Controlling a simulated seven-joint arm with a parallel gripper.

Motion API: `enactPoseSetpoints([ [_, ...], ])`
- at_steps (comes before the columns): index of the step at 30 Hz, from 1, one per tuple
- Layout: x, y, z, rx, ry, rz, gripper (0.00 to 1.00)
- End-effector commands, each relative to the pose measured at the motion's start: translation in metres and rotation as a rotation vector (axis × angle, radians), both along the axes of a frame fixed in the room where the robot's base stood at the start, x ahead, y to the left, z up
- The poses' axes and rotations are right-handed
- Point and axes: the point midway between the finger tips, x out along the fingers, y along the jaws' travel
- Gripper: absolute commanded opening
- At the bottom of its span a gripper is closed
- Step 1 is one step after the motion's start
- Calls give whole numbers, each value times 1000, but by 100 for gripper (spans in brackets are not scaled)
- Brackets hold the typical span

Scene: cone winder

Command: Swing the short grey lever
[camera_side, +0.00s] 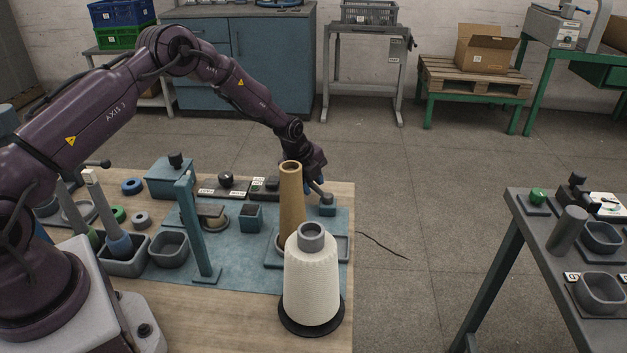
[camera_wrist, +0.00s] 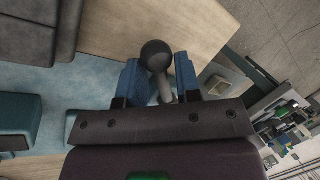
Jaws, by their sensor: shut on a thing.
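The short grey lever (camera_wrist: 165,92) lies between the two blue fingers of my gripper (camera_wrist: 160,74) in the wrist view. Its dark round knob (camera_wrist: 156,54) sticks out past the fingertips. In the side view my gripper (camera_side: 314,186) is at the far right corner of the blue mat, shut on the lever just above a small teal block (camera_side: 327,207). The lever is mostly hidden there by the fingers and the tall tan cone.
A tall tan cone (camera_side: 290,205) and a white yarn cone (camera_side: 312,280) stand nearer the camera. A teal post (camera_side: 192,225), a small teal block (camera_side: 251,217) and grey bins (camera_side: 169,249) are to the left. The table's right edge is close to my gripper.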

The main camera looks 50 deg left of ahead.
Motion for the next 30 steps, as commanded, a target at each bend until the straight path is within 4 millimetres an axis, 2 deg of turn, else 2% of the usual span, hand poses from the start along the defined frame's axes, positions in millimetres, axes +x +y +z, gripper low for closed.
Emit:
enactPoseSetpoints([
  [19,-36,-13,1,4,-1,600,0],
  [30,-48,-25,1,2,-2,883,0],
])
